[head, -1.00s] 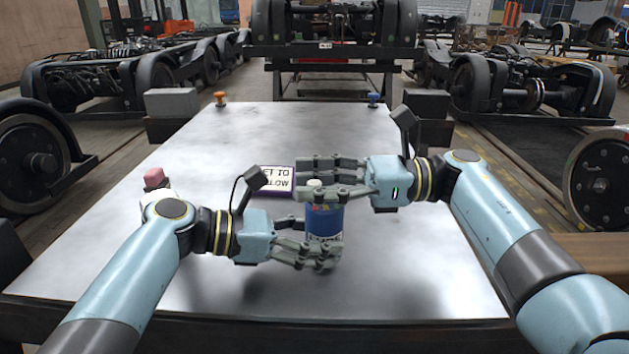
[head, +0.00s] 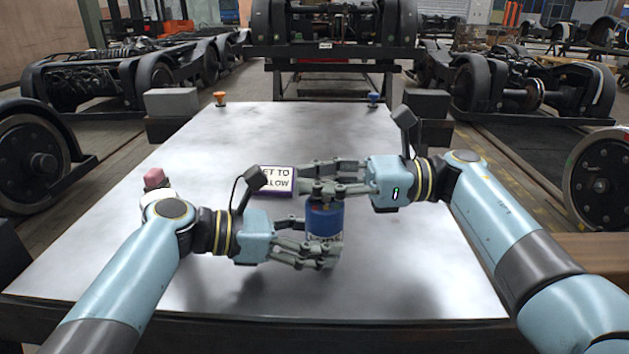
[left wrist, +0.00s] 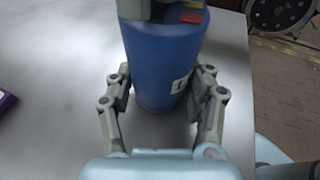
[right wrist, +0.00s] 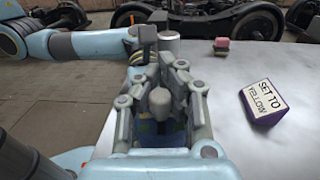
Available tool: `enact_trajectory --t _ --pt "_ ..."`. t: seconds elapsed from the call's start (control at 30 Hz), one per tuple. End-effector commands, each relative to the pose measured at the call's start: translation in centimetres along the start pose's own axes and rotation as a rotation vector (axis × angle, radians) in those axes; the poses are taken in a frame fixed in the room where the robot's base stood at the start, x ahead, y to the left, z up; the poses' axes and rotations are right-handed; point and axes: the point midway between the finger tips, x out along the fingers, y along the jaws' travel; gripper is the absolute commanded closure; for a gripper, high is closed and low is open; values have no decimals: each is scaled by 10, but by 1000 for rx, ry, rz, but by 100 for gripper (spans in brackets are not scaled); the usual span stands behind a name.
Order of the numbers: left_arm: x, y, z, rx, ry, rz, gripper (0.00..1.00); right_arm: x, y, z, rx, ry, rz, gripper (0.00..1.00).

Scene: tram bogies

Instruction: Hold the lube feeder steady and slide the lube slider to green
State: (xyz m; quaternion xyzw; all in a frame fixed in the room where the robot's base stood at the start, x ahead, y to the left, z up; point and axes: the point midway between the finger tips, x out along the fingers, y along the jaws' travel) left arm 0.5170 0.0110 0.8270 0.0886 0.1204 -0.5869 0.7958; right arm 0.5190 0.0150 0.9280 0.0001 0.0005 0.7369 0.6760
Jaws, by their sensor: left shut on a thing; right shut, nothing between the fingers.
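The lube feeder (head: 325,222) is a blue cylinder with a white label, standing upright on the metal table. My left gripper (head: 318,257) is shut around its lower body; the left wrist view shows the feeder (left wrist: 163,60) between the two fingers. Red and yellow marks (left wrist: 191,16) show near its top. My right gripper (head: 322,182) is shut at the feeder's top and hides most of it. In the right wrist view a grey rounded knob (right wrist: 162,98) shows between its finger links; I cannot tell whether it is the slider, nor its setting.
A purple-edged sign block (head: 277,180) behind the feeder reads "SET TO YELLOW"; it also shows in the right wrist view (right wrist: 262,103). A pink-topped item (head: 155,179) stands at the left. Orange (head: 220,98) and blue (head: 373,99) knobs are at the far edge.

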Motion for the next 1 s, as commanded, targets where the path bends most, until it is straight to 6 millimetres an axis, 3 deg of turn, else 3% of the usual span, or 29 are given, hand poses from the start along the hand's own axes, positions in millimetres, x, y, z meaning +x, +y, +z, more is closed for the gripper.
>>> enact_trajectory --t 0.17,0.43,0.7,1.0 --pt "0 0 0 0 1 0 64 -2 0 0 1 0 0 100" --pt "0 0 -1 0 2 2 64 -35 0 -1 1 2 0 100" --pt "-1 1 -2 0 4 3 64 -35 0 -1 2 1 2 99" --pt "0 0 -1 0 3 2 64 -34 0 -1 1 0 1 60"
